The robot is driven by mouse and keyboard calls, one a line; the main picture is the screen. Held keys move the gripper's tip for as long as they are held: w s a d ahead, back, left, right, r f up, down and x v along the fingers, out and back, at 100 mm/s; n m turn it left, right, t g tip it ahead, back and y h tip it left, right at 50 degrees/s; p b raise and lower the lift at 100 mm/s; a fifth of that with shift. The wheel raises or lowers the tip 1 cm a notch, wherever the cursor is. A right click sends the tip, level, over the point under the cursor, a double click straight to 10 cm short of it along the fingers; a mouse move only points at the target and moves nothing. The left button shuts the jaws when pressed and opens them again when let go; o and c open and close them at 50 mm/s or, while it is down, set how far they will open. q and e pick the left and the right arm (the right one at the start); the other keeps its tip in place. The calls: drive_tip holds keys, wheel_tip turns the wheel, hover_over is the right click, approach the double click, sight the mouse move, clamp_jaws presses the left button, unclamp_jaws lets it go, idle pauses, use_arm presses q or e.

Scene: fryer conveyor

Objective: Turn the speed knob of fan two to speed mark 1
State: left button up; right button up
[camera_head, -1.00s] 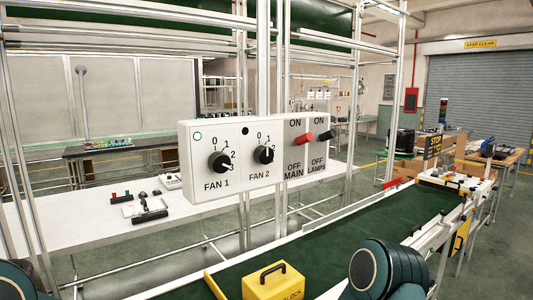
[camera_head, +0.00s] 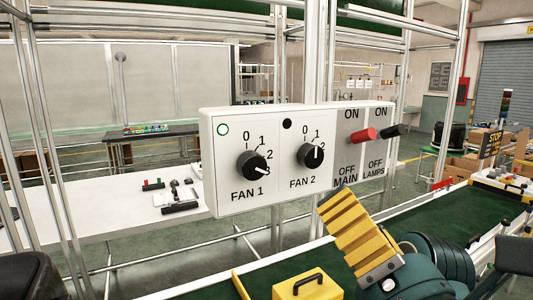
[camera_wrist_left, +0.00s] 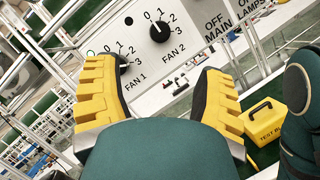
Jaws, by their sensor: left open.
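The white control panel (camera_head: 228,205) carries the fan two knob (camera_head: 311,155), a round black knob with a white line and printed marks around it. I cannot read surely which mark the line points at. In the left wrist view the fan two knob (camera_wrist_left: 160,31) is ahead of and above the gap between my fingers. My left gripper (camera_head: 340,210) shows yellow fingers below and right of this knob in the head view, apart from it. In the left wrist view my left gripper (camera_wrist_left: 158,72) is open and empty. My right gripper is not in view.
The fan one knob (camera_head: 252,165) is left of fan two; my left finger partly covers it in the wrist view. Red (camera_head: 363,135) and black (camera_head: 390,131) switches stick out at right. A yellow box (camera_head: 306,287) sits on the green conveyor (camera_head: 235,270) below.

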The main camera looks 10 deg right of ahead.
sight(315, 157)
use_arm(q)
drive_tip(key=p+x, duration=0.2)
drive_tip(key=x, duration=1.1)
drive_tip(key=shift+w, duration=0.15)
drive_tip(key=c, duration=1.2)
